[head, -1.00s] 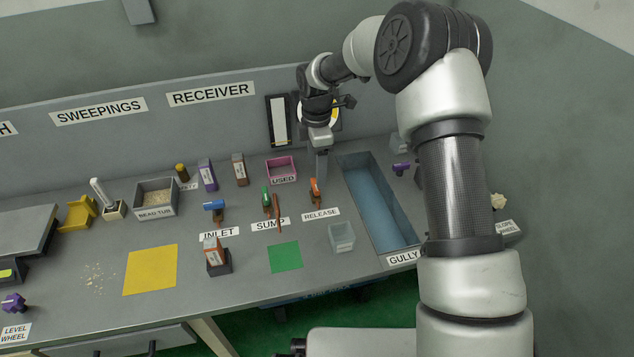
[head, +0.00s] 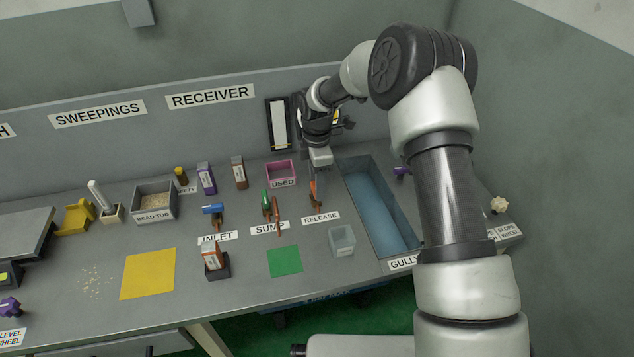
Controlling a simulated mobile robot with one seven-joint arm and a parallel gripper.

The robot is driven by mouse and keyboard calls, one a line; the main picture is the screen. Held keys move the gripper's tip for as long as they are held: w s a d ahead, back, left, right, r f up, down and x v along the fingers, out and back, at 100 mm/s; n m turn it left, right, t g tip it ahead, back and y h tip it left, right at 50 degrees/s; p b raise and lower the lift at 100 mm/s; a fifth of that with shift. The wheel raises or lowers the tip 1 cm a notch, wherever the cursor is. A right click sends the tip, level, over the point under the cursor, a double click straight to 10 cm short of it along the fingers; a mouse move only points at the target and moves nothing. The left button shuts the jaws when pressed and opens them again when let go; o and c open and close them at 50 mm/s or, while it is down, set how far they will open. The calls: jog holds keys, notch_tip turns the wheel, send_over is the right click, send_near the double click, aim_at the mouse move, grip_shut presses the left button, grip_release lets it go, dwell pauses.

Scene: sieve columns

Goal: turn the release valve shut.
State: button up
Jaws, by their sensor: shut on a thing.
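The release valve (head: 312,190) has an orange handle on a small brown base. It stands behind the RELEASE label (head: 321,218), just left of the blue gully trough. My gripper (head: 317,178) points down over it and is shut on the handle. The fingers cover part of the handle, so its exact angle is hard to tell.
The green-handled sump valve (head: 266,204) and blue-handled inlet valve (head: 213,211) stand to the left. A pink USED bin (head: 281,180) is close behind left. The gully (head: 376,205) lies right, and a clear container (head: 342,240) sits in front.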

jog(key=m+p, duration=0.1)
jog(key=m, duration=0.3)
jog(key=shift+s+r+m, duration=0.1)
jog(key=shift+m, duration=0.3)
jog(key=m, duration=0.4)
jog(key=shift+s+m+p, duration=0.1)
jog(key=shift+m+p, duration=0.2)
jog(key=shift+p, duration=0.05)
jog(key=m, duration=0.4)
jog(key=shift+a, duration=0.1)
jog(key=shift+s+m+p, duration=0.1)
jog(key=shift+m+p, duration=0.25)
jog(key=shift+m, duration=1.85)
jog(key=o, duration=1)
jog(key=shift+o, duration=0.2)
